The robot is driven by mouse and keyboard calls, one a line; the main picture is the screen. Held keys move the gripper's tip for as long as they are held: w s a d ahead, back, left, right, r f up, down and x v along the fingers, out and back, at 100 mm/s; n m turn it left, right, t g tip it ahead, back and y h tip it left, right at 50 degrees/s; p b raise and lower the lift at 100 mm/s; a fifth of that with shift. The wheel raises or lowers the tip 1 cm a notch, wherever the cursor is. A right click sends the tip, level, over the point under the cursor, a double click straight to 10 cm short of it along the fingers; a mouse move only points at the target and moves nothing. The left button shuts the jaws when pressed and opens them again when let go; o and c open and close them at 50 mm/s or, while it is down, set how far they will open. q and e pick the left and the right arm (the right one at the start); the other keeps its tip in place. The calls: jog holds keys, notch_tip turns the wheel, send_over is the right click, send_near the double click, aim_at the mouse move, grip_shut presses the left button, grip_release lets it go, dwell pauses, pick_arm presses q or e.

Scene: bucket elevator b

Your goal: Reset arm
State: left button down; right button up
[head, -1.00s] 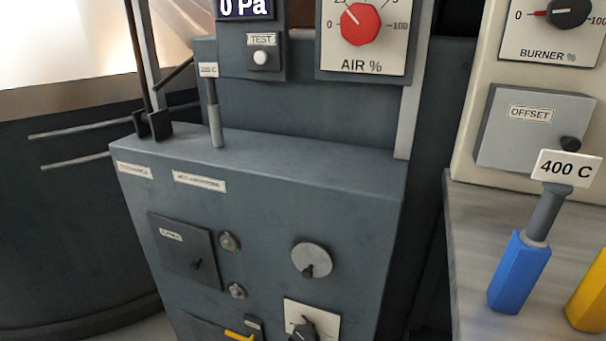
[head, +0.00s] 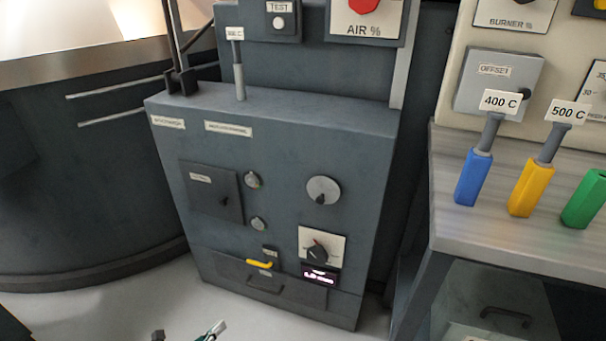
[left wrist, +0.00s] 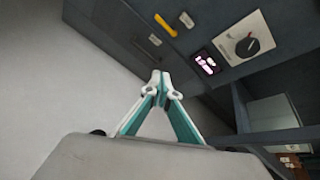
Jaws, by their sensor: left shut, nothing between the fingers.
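My left gripper (left wrist: 158,84) shows in the left wrist view with its white and teal fingers closed tip to tip and nothing between them. In the head view its tip (head: 214,331) just enters at the bottom edge, over the floor in front of the grey-blue cabinet (head: 290,150). It is apart from the cabinet. My right gripper is not in view.
The cabinet front carries a round knob (head: 323,190), a black dial (head: 318,252), a small display (head: 319,275) and a yellow handle (head: 259,263). A bench (head: 500,225) at right holds blue (head: 473,178), yellow (head: 531,190) and green (head: 584,200) handled tools. The floor (head: 110,305) at lower left is clear.

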pick_arm(q)
jog(key=s+d+r+n+t+y+p, duration=0.1)
jog(key=s+d+r+n+p, duration=0.3)
jog(key=s+r+n+p, duration=0.8)
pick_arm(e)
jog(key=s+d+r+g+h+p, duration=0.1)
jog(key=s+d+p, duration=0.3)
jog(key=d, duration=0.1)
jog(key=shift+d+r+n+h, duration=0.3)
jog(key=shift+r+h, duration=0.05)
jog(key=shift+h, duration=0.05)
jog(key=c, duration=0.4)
pick_arm(q)
jog(key=s+r+n, duration=0.3)
jog(key=s+n, duration=0.3)
jog(key=s+r+n+g+y, duration=0.1)
jog(key=s+r+n, duration=0.2)
jog(key=s+n, duration=0.3)
jog(key=s+r+n+g, duration=0.1)
jog(key=s+r+n, duration=0.2)
jog(key=s+n, duration=0.2)
jog(key=shift+s+a+r+n, duration=0.15)
jog(key=shift+s+r+n, duration=0.25)
jog(key=shift+s, duration=0.75)
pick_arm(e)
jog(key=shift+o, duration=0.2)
